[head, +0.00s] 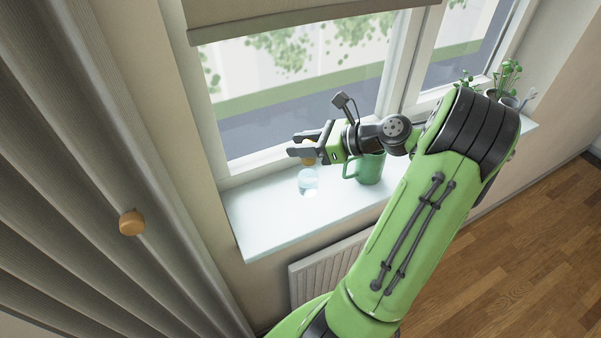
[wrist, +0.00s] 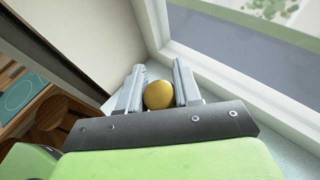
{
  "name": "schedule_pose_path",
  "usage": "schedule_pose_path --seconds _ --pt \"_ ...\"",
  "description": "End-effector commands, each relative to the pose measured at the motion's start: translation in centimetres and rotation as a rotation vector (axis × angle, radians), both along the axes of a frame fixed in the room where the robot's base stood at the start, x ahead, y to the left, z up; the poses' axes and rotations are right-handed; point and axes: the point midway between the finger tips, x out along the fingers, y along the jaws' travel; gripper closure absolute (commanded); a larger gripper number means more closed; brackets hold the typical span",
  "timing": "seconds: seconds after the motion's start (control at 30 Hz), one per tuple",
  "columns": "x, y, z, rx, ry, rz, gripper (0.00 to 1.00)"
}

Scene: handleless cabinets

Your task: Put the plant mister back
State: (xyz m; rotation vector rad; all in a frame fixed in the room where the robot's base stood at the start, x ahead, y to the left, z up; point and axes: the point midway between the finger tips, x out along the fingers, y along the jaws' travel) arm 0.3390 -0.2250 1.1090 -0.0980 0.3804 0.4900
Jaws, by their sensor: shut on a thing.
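The plant mister (head: 308,183) is a small clear bottle with bluish liquid and a rounded orange-yellow top. It is upright at the left part of the white window sill (head: 262,222). My gripper (head: 297,146) reaches in from the right and is shut on its top. In the wrist view the yellow top (wrist: 159,96) sits between the two grey fingers of my gripper (wrist: 158,88). The bottle's body is hidden there. Whether its base touches the sill or hangs just above it, I cannot tell.
A green mug-like vessel (head: 369,169) with a handle stands close to the right of the mister, partly behind my wrist. Potted plants (head: 507,80) stand at the sill's right end. A curtain (head: 85,150) with a wooden knob (head: 131,222) hangs left. A radiator (head: 325,270) is below.

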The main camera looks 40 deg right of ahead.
Motion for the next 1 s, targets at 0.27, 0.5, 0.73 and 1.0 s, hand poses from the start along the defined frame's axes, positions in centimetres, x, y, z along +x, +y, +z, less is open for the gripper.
schedule_pose_path --seconds 0.27,0.5,0.73,1.0 --pt "0.1 0.1 -5.0 0.001 -0.001 0.003 1.0" --pt "0.1 0.1 -4.8 -0.001 -0.001 0.003 1.0" --pt "0.1 0.1 -5.0 0.001 0.0 0.002 0.44" --pt "0.1 0.1 -5.0 0.0 0.0 0.002 0.41"
